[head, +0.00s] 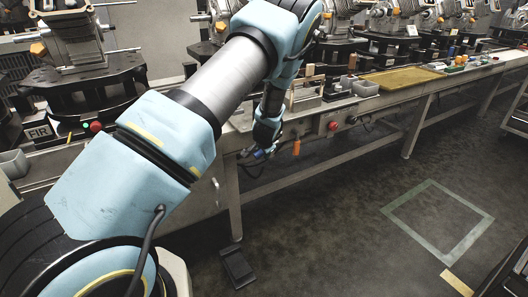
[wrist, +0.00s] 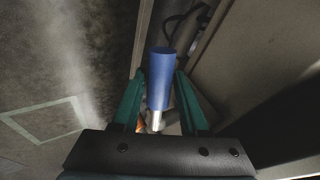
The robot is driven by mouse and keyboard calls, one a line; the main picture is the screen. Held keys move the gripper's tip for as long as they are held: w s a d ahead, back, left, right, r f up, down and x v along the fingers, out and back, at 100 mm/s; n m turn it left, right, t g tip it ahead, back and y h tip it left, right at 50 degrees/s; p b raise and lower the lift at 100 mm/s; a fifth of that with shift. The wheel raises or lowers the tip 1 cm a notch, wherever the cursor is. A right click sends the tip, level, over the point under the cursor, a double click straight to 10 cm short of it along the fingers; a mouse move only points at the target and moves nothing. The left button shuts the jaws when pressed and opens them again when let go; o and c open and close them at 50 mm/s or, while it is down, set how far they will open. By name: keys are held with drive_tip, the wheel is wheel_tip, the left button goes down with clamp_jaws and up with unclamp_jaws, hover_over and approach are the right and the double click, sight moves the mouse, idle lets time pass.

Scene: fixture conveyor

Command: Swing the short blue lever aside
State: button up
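The short blue lever (wrist: 161,78) has a blue cylindrical grip on a bright metal rod and shows in the middle of the wrist view. My gripper (wrist: 160,76) has its two green fingers apart, one on each side of the lever. A narrow gap shows on the left of the grip; on the right, I cannot tell whether the finger touches it. In the head view, my gripper (head: 260,152) is low at the front side of the conveyor bench, and the lever is mostly hidden there.
An orange handle (head: 296,147) hangs from the bench front, right of my gripper. A red button (head: 333,126) is farther right. The bench (head: 350,117) carries grey bins (head: 366,88) and a yellow mat (head: 405,79). A black pedal (head: 238,268) lies on the floor. Open floor is in front.

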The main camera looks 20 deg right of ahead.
drive_tip(key=shift+o, duration=1.3)
drive_tip(key=v, duration=1.1)
drive_tip(key=shift+f, duration=0.1)
